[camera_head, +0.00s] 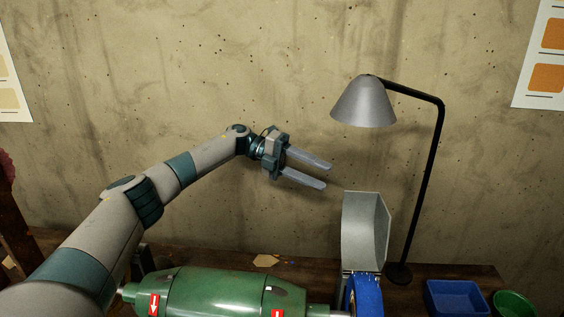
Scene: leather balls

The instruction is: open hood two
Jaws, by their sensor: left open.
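A green machine with a motor body (220,294) stands at the bottom middle, with red arrow labels on it. A curved grey metal hood (365,230) stands upright above a blue part (364,293) at the machine's right end. Its lower joint is partly hard to make out. My left gripper (327,176) is open and empty, its fingers pointing right. In the picture it is above and to the left of the hood, apart from it. The machine's left end is partly hidden by my left arm. My right gripper is not in view.
A black desk lamp with a grey shade (364,103) stands behind and right of the hood. A blue tray (456,298) and a green bowl (513,304) are at the lower right. A stained wall closes off the back.

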